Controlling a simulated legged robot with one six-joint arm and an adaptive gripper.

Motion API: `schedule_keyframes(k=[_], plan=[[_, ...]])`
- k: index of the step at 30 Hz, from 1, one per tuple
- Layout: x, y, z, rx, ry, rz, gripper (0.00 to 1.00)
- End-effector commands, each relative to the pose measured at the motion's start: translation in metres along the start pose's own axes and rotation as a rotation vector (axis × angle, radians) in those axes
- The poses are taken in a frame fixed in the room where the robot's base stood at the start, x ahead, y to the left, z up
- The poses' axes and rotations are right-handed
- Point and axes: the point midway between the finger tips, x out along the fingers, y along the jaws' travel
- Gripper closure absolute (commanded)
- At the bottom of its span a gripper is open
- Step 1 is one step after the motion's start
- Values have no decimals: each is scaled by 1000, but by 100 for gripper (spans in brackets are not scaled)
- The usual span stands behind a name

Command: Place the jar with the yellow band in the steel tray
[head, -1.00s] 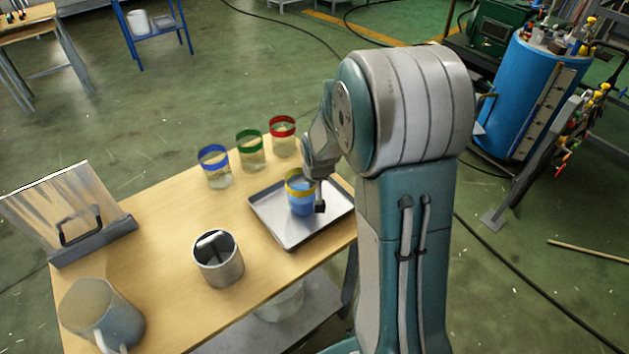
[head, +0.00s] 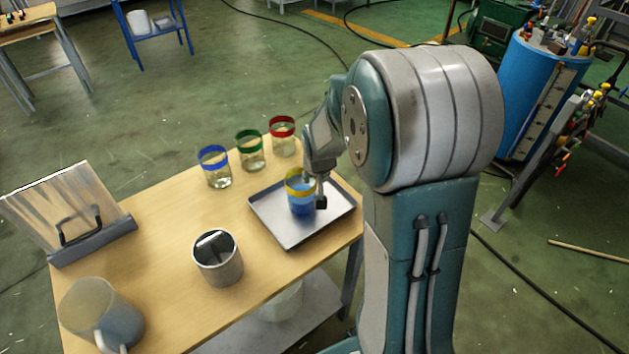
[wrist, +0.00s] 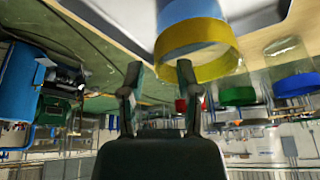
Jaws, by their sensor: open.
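The jar with the yellow band (head: 301,198) holds blue liquid and stands upright in the steel tray (head: 276,228), near the tray's middle. My gripper (head: 321,202) is just to the right of the jar, low over the tray. In the wrist view, my gripper (wrist: 157,72) has its two fingers apart with nothing between them. The yellow-banded jar (wrist: 200,58) is close beside the fingers there. The head view hides part of the gripper, so I cannot tell whether a finger touches the jar.
Jars with blue (head: 215,168), green (head: 250,151) and red (head: 283,137) bands stand behind the tray. A metal cup (head: 218,262), a clear jug (head: 100,313) and a panel with a handle (head: 65,215) are on the wooden table (head: 165,225). Open floor lies beyond.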

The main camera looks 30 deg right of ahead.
Motion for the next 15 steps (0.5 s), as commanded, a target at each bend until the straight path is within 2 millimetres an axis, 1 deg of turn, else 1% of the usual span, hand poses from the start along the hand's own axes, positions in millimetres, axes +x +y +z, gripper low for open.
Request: schedule_keyframes(k=[1, 9, 12, 15], plan=[[-12, 0, -1, 0, 5, -1, 57], [-62, 0, -1, 1, 5, -1, 57], [-77, 0, -1, 1, 4, -1, 57], [-86, 0, 0, 1, 2, 0, 57]])
